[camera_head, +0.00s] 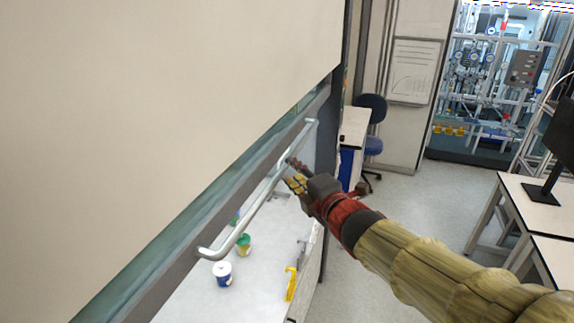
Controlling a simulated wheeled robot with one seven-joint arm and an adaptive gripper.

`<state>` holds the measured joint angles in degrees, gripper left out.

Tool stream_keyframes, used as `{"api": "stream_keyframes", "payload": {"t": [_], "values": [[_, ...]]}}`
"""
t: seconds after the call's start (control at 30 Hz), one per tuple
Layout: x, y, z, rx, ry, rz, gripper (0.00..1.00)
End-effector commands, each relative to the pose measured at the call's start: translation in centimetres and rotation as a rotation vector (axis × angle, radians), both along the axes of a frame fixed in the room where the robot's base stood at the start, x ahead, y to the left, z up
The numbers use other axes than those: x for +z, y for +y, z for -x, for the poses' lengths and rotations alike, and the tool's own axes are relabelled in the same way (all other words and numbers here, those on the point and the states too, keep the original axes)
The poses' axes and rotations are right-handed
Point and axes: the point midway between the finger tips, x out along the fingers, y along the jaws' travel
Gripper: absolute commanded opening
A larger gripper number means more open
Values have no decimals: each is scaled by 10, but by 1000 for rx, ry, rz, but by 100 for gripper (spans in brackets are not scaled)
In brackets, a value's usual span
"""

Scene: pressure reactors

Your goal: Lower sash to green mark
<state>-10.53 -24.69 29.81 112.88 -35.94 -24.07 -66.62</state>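The fume hood sash has a dark grey lower frame (180,262) with a strip of greenish glass above it, running diagonally across the head view. A pale metal bar handle (248,212) is fixed along this frame. My gripper (291,172) is at the upper right part of the handle, its fingertips at or very close to the bar. I cannot tell whether the fingers are around the bar or just beside it, or how far they are open. I cannot make out a green mark in this view.
Below the sash is a white worktop (195,298) with a blue-and-white cup (222,274), a green-and-white cup (243,245) and a yellow item (291,284). A large beige panel (150,110) fills the upper left. A table with a monitor (560,145) stands right; floor (420,210) between is clear.

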Motion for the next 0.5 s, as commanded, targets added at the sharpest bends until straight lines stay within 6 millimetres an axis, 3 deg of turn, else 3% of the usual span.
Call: {"api": "stream_keyframes", "payload": {"t": [0.23, 0.5], "values": [[-5, 16, -34, -1, 3, -1, 31], [-7, 22, -49, -2, 2, -2, 31]]}}
